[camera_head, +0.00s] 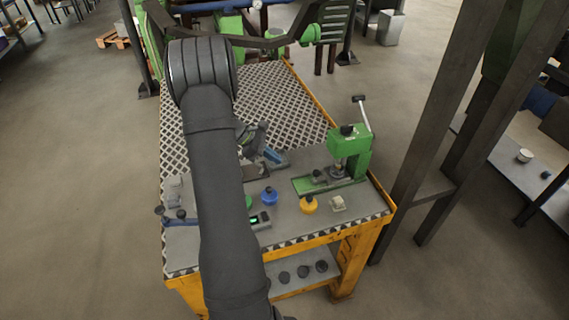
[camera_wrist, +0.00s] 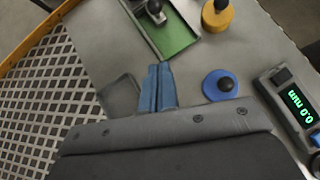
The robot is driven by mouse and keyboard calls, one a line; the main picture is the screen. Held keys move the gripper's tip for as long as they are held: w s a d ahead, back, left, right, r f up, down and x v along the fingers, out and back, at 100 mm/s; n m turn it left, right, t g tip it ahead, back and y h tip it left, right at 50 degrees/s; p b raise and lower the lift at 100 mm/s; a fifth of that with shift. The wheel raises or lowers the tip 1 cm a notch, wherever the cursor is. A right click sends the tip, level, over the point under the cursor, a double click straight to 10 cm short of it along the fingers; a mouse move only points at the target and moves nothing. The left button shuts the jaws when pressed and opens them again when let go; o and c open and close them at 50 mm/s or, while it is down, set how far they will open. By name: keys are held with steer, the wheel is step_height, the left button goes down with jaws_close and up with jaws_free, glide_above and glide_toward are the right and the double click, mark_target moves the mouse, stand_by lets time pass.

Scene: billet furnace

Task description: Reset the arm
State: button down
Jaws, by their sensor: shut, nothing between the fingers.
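My gripper (camera_head: 274,157) points down over the middle of the workbench (camera_head: 345,230), partly covered by my dark arm in the head view. In the wrist view its two blue fingers (camera_wrist: 160,67) are together with nothing between them.
A green lever press (camera_head: 349,150) stands at the right. A blue knobbed piece (camera_head: 270,197), a yellow knobbed piece (camera_head: 309,205) and a digital gauge (camera_wrist: 297,110) reading 0.0 mm lie nearby. The perforated top (camera_head: 285,98) behind is largely clear. A dark post (camera_head: 425,110) rises at right.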

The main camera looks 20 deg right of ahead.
steer(key=shift+w+a+r, duration=0.1)
steer(key=shift+a+r, duration=0.15)
steer(key=x, duration=1)
steer(key=shift+d, duration=0.1)
steer(key=shift+s+d, duration=0.25)
steer(key=shift+d, duration=0.25)
steer(key=shift+s+d, duration=0.25)
steer(key=shift+d, duration=0.3)
steer(key=shift+s+d, duration=0.2)
steer(key=shift+d, duration=0.4)
steer(key=c, duration=2.1)
jaws_free()
